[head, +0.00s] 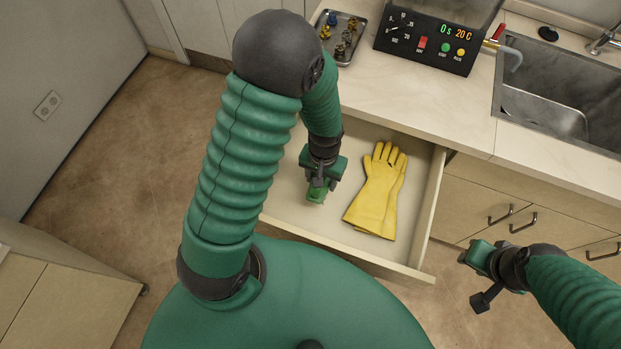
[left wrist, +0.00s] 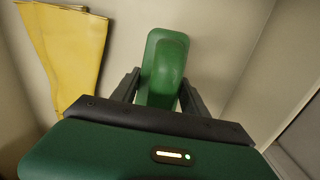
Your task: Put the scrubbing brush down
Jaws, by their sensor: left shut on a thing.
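The scrubbing brush (left wrist: 165,58) is a green, rounded, oblong block in the left wrist view. Only a small part of the brush (head: 317,196) shows below the gripper in the head view. My left gripper (head: 320,183) is shut on it, with one dark finger on each side in the left wrist view (left wrist: 160,92). The brush is over the floor of the open drawer (head: 427,215), left of the gloves; I cannot tell whether it touches the floor. My right gripper (head: 470,254) is outside the drawer to the right, away from the brush; its finger opening is unclear.
Yellow rubber gloves (head: 371,193) lie in the drawer; part of them also shows in the left wrist view (left wrist: 72,50). The counter (head: 440,104) above holds a small metal tray (head: 349,52), a control panel (head: 425,44) and a sink (head: 560,95). Drawer walls stand around the left gripper.

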